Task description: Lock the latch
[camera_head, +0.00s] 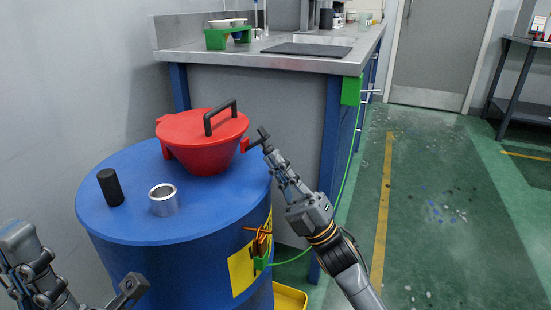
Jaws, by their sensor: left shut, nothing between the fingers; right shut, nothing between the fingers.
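A red funnel (203,154) with a flat red lid (195,126) stands on top of the blue drum (120,225). The lid is down and has a black handle (221,114). A small red tab, apparently the latch (245,145), sticks out on the funnel's right side. My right gripper (263,137) is shut and empty right beside this tab; I cannot tell whether they touch. A red lug (166,153) shows on the funnel's left side. My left gripper (132,286) is shut and empty, low at the left in front of the drum.
A green cable with a clamp (262,262) hangs at the drum's right side. A steel bench (175,49) stands behind. The floor at right is open.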

